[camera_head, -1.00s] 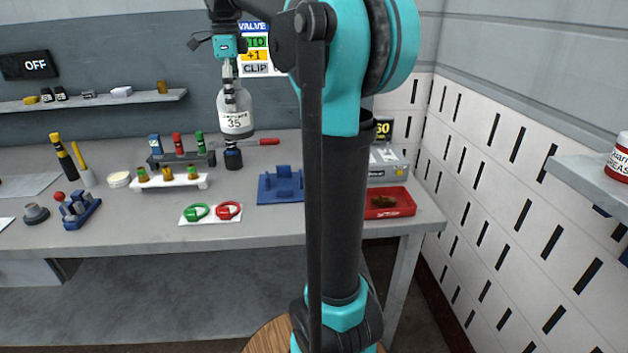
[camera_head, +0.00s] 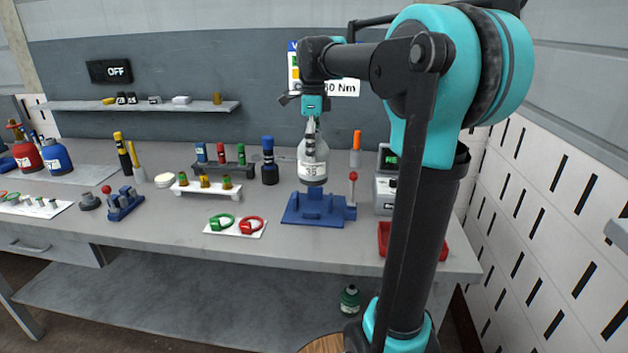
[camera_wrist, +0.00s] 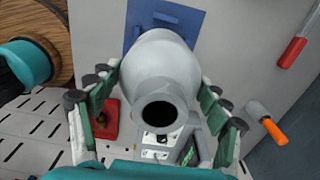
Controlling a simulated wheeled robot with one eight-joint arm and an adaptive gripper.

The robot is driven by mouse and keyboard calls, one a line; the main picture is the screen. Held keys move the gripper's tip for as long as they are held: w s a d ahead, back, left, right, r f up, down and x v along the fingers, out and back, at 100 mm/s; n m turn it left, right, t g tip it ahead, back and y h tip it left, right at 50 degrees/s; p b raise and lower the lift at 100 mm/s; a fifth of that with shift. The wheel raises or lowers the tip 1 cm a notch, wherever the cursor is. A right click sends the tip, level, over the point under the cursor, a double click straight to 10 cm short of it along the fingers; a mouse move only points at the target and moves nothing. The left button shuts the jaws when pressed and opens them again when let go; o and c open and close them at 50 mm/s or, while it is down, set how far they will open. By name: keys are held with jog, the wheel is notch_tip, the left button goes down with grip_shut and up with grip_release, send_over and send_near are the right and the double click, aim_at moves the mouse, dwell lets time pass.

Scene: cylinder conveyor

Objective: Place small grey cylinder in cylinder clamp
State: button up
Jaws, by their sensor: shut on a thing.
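The small grey cylinder (camera_head: 312,168), with a white label reading 35, hangs upright in my gripper (camera_head: 311,132). My gripper is shut on its upper part. In the wrist view the cylinder (camera_wrist: 165,60) sits between the green-padded fingers of my gripper (camera_wrist: 158,105). The blue cylinder clamp (camera_head: 300,212), with a red-knobbed lever at its right, is on the bench below the cylinder. The cylinder's bottom is close above the clamp; I cannot tell whether they touch. In the wrist view the clamp's blue plate (camera_wrist: 190,22) shows partly beyond the cylinder, which hides the rest.
A dark blue bottle (camera_head: 269,168) and a white rack (camera_head: 205,187) stand left of the clamp. Green and red rings lie on a white card (camera_head: 236,228) in front left. A red tray (camera_head: 385,240) and a grey box (camera_head: 384,190) are at the right. The front of the bench is partly bare.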

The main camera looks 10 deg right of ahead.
aim_at(313, 179)
notch_tip(313, 179, down, 10)
jog(key=shift+r, duration=0.1)
dwell(0.4)
jog(key=o, duration=1.9)
jog(key=shift+c, duration=0.2)
notch_tip(313, 179, up, 12)
